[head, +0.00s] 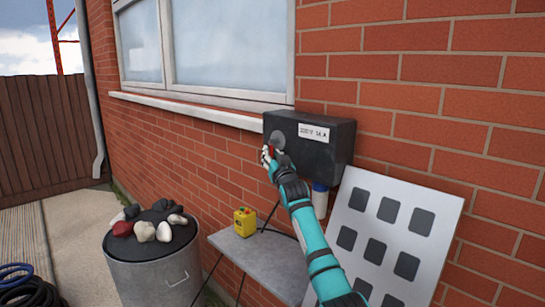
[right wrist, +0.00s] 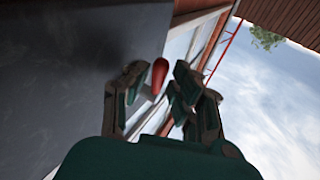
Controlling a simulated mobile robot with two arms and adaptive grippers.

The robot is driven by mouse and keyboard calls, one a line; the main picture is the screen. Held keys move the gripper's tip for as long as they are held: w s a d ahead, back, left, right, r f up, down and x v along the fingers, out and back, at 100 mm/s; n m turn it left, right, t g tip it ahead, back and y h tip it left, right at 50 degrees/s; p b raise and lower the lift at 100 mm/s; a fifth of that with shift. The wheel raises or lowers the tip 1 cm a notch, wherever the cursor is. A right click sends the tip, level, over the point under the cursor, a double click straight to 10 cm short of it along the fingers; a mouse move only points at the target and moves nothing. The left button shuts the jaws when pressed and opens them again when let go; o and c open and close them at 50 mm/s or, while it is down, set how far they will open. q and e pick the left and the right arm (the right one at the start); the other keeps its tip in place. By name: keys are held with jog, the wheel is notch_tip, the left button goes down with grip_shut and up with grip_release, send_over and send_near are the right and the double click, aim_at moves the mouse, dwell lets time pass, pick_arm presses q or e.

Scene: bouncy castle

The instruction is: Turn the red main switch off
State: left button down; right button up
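The red main switch (head: 271,151) sits on the front of a dark box on the brick wall, beside a round grey plate (head: 278,140). My right gripper (head: 268,158) is at the switch, at the left part of the box front. In the right wrist view the red switch handle (right wrist: 160,74) stands between the two spread fingers of my right gripper (right wrist: 160,88), nearer the left finger. The fingers are apart, and I see a gap to the right finger. My left gripper is not in view.
The dark box (head: 338,140) carries a white label. Below it are a white panel with dark squares (head: 425,222), a small grey table (head: 280,262) with a yellow box (head: 244,221), and a grey bin (head: 150,277) with stones on its lid. A window ledge (head: 190,109) is to the left.

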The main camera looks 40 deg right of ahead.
jog(key=v, duration=1.2)
dwell(0.3)
